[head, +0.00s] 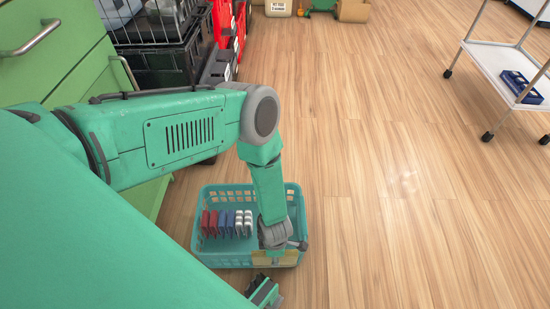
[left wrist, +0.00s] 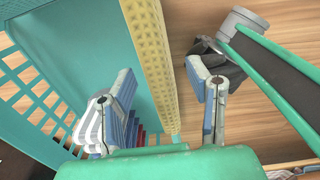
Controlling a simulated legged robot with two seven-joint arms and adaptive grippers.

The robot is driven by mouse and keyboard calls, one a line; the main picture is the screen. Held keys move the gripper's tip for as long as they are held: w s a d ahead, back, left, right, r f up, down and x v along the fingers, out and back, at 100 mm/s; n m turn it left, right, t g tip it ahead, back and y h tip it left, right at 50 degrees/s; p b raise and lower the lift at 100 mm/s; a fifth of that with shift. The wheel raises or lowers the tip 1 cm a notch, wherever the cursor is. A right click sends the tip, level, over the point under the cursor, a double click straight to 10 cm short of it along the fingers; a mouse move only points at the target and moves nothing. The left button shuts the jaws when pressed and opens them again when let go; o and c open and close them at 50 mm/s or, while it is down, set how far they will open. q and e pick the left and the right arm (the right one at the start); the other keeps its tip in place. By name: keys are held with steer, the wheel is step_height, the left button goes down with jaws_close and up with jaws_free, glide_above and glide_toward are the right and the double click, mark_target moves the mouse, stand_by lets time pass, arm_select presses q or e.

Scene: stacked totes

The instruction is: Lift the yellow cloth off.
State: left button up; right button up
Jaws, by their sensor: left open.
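The yellow cloth (head: 275,259) hangs over the near rim of the teal basket (head: 205,257), toward its right end. In the left wrist view the cloth (left wrist: 152,65) is a long patterned strip along the basket wall (left wrist: 85,45). My left gripper (head: 277,249) is over that rim. In the left wrist view its fingers (left wrist: 162,75) are spread, one on the basket's inner side and one on the outer side, with the cloth strip between them. I cannot tell whether either finger touches it.
Red, blue and white items (head: 228,223) stand in a row inside the basket, left of my arm. Green drawers (head: 45,50) and stacked black and red totes (head: 165,65) are at the left. A white cart (head: 500,62) stands far right. The wood floor right of the basket is clear.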

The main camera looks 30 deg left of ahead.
arm_select(q)
steer(key=shift+f, duration=0.1)
steer(key=c, duration=0.9)
steer(key=shift+a, duration=0.2)
jaws_close()
